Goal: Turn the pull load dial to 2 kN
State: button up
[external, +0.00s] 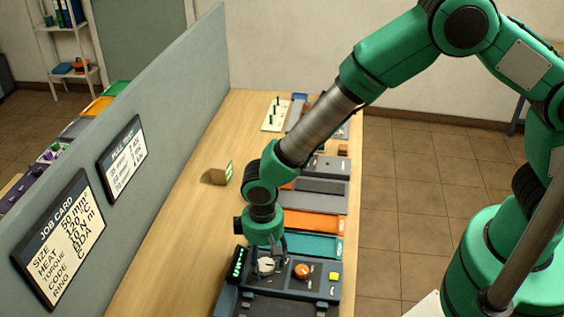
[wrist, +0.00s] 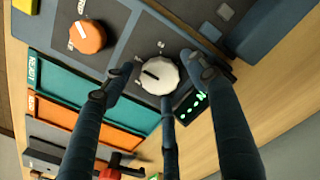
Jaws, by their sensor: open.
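A white, scalloped dial (external: 266,265) with a dark pointer line sits on a dark control panel (external: 320,291). It also shows in the wrist view (wrist: 157,76), its pointer toward the upper left of that picture. An orange dial (wrist: 88,36) is beside it, also seen in the external view (external: 302,271). I cannot read which dial is the pull load dial. My gripper (wrist: 160,66) is open, with fingers on either side of the white dial and a third finger below it in the picture. I cannot tell whether they touch it.
A green-lit display (external: 238,262) stands left of the white dial, and a yellow button (external: 334,276) is at the right. Teal (external: 312,245) and orange (external: 311,223) trays lie beyond the panel. A grey partition (external: 190,120) with job cards (external: 62,240) borders the bench.

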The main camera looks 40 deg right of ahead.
aim_at(265, 264)
notch_tip(265, 264, up, 12)
dwell(0.7)
dwell(0.4)
